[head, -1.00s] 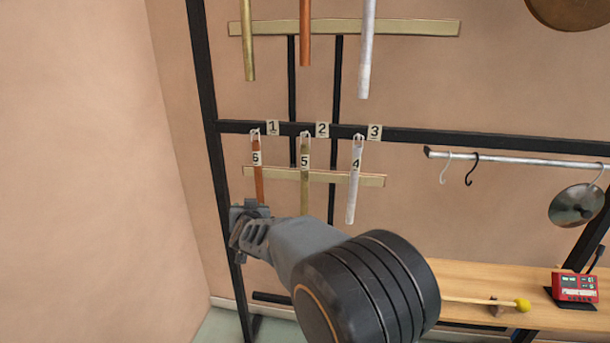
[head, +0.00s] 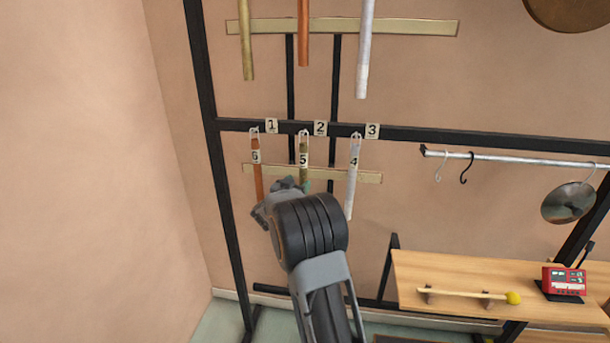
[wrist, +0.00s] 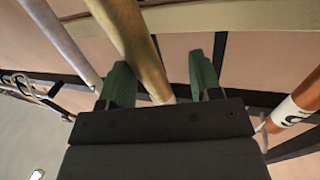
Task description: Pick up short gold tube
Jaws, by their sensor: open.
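The short gold tube (head: 304,172) hangs under the number 2 plate, with a label 5 near its top. Its lower part is hidden behind my gripper (head: 288,184) and arm in the head view. In the wrist view the gold tube (wrist: 143,50) runs down between the two green fingers of my gripper (wrist: 161,68), nearer the left finger. The jaws are open. A gap shows between the tube and the right finger; whether the left finger touches it I cannot tell.
A copper tube (head: 257,178) labelled 6 hangs to the left and a silver tube (head: 352,185) labelled 4 to the right, both close. A pale crossbar (head: 368,178) runs behind them. A wooden shelf (head: 450,275) holds a yellow-headed mallet (head: 470,294) and a red device (head: 565,281).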

